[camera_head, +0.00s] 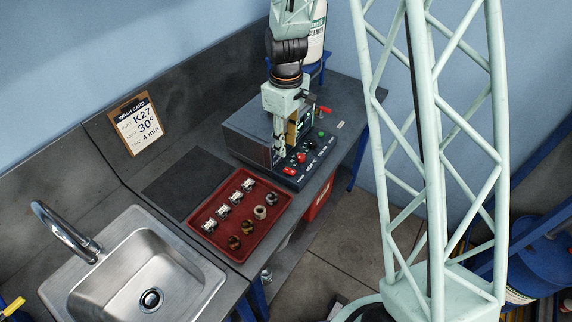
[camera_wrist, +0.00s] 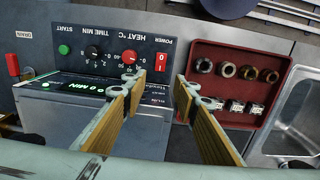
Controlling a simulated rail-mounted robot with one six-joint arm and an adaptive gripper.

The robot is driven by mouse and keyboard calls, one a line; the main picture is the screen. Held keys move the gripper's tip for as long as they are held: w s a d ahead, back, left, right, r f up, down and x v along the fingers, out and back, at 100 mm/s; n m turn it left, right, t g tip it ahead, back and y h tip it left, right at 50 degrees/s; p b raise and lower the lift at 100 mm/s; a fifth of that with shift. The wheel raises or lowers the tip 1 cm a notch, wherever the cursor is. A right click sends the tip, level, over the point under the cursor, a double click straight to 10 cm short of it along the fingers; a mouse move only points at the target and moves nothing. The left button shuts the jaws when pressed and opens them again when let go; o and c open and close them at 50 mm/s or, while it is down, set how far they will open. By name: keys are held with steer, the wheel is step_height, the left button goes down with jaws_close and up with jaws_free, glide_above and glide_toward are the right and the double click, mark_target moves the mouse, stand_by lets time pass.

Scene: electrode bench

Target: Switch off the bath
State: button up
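The bath is a dark box (camera_head: 245,135) on the bench with a sloped control panel (camera_head: 318,160). Its red POWER rocker switch, marked I and O, sits at the panel's near end in the head view (camera_head: 290,171). In the wrist view the switch (camera_wrist: 160,62) lies just beyond the gap between my fingertips. A display beside my left finger reads about 0 MIN in green (camera_wrist: 75,87). My gripper (camera_wrist: 158,82) is open and empty, with two wood-coloured fingers, above the panel. In the head view it hangs over the bath; whether it touches anything is unclear.
A red tray (camera_head: 215,249) with several small parts lies beside the bath. A sink (camera_head: 140,275) and wall card (camera_head: 136,123) are further left.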

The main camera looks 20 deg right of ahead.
mark_target(286, 169)
steer(key=shift+f+p, duration=0.45)
steer(key=shift+f, duration=4.9)
steer(key=shift+c, duration=0.8)
steer(key=c, duration=0.7)
